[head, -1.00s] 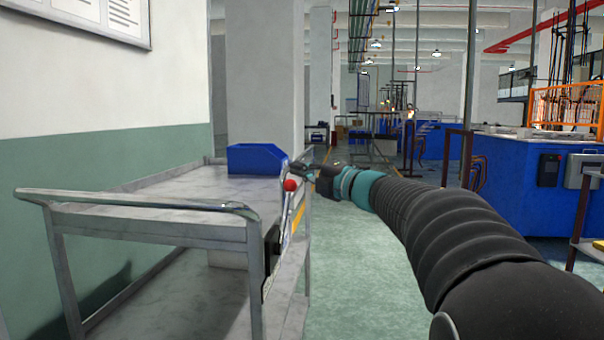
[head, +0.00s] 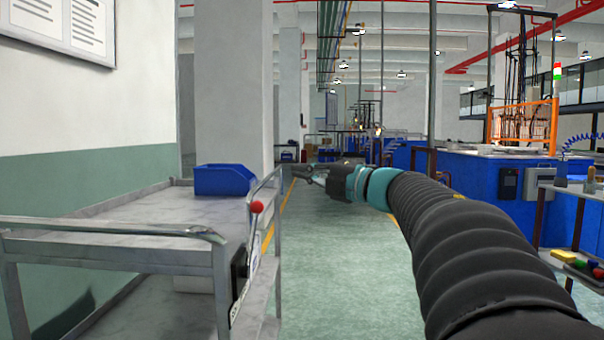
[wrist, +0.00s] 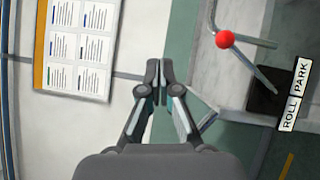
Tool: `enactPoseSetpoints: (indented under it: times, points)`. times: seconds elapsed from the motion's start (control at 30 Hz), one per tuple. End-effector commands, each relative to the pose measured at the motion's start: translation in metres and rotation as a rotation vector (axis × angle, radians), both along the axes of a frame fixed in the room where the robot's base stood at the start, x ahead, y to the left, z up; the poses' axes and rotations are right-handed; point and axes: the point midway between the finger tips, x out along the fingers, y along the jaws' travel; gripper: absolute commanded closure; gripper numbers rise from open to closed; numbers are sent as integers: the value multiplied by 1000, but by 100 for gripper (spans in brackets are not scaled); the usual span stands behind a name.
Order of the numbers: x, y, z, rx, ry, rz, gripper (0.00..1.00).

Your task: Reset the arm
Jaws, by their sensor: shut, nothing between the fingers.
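My gripper (head: 294,171) is at the end of my outstretched arm, near the right edge of the grey cart (head: 110,241) in the head view. In the wrist view my gripper (wrist: 157,95) has its fingertips together with nothing between them. A lever with a red ball knob (head: 257,206) stands at the cart's right end. The red knob also shows in the wrist view (wrist: 224,39), to the right of the fingers and apart from them. A sign reading ROLL and PARK (wrist: 294,94) is beside the lever.
A blue bin (head: 224,180) sits at the cart's far end. A notice board (wrist: 79,46) hangs on the wall at left. Blue machines (head: 490,190) and a side table (head: 575,268) stand at right. The green aisle floor (head: 335,260) is open.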

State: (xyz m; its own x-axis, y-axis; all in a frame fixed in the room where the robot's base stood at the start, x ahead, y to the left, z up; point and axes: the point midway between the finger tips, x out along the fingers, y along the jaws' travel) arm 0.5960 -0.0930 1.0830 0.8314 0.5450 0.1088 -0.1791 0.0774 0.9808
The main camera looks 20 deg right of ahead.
Motion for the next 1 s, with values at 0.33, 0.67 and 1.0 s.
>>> enactPoseSetpoints:
  times: [0.33,0.67,1.0]
  points:
    - [6,-9,0,19,13,-50,100]
    - [31,-126,-36,420,114,-564,100]
    - [-43,-168,-158,958,401,-1081,100]
